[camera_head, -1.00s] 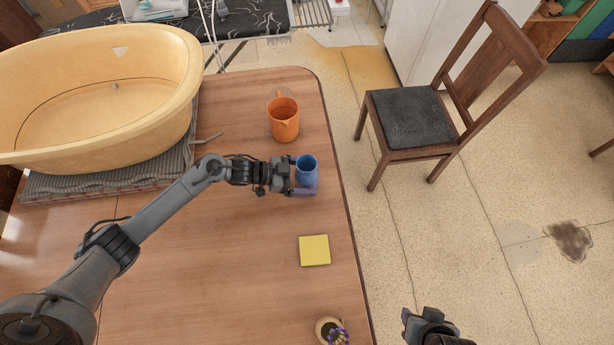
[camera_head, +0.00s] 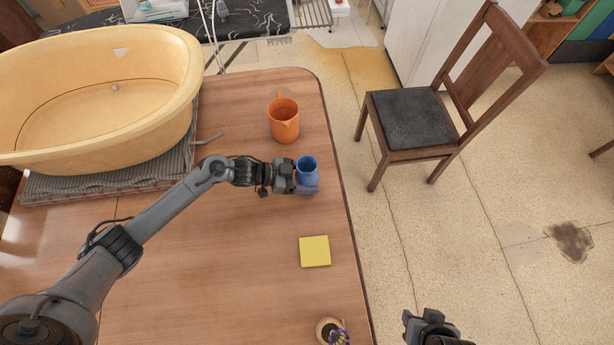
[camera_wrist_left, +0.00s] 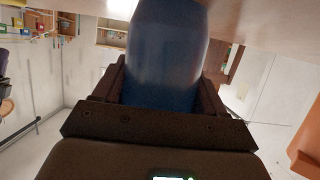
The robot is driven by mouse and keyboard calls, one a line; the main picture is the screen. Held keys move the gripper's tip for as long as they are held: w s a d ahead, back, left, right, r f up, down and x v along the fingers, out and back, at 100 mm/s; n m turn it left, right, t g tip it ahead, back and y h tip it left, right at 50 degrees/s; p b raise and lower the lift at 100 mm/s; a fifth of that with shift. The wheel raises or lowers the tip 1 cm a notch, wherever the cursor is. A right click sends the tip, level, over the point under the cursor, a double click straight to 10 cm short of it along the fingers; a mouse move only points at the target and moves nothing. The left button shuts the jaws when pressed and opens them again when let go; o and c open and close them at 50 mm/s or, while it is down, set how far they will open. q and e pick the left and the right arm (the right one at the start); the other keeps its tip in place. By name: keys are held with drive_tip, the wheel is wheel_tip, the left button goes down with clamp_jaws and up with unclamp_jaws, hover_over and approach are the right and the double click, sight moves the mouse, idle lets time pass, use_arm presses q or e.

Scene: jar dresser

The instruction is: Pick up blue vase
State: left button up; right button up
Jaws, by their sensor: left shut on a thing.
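The blue vase (camera_head: 308,172) stands upright on the wooden table near its right edge, with its open mouth facing up. My left gripper (camera_head: 300,183) reaches in from the left and is shut on the vase. In the left wrist view the vase (camera_wrist_left: 166,55) fills the space between the two fingers of my left gripper (camera_wrist_left: 163,95). Part of the vase's side is hidden by the fingers. My right gripper (camera_head: 422,322) is at the bottom of the head view, past the table's right edge; its fingers are too unclear to judge.
An orange mug (camera_head: 284,121) stands just behind the vase. A yellow square pad (camera_head: 315,251) lies in front of it. A small flower pot (camera_head: 326,331) is at the near edge. A large yellow tub (camera_head: 150,140) takes up the back left. A chair (camera_head: 408,118) stands right of the table.

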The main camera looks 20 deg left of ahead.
sight(310, 170)
use_arm(q)
drive_tip(key=shift+r, duration=0.2)
drive_tip(key=shift+r, duration=0.5)
drive_tip(key=r, duration=0.1)
drive_tip(key=d+r+p, duration=0.1)
drive_tip(key=r, duration=0.1)
drive_tip(key=shift+w+r, duration=0.15)
drive_tip(key=shift+r, duration=0.1)
drive_tip(key=w+d+r, duration=0.4)
drive_tip(key=d+r, duration=0.2)
drive_tip(key=d, duration=0.4)
drive_tip(key=shift+r+p, duration=0.15)
drive_tip(key=shift+p, duration=0.15)
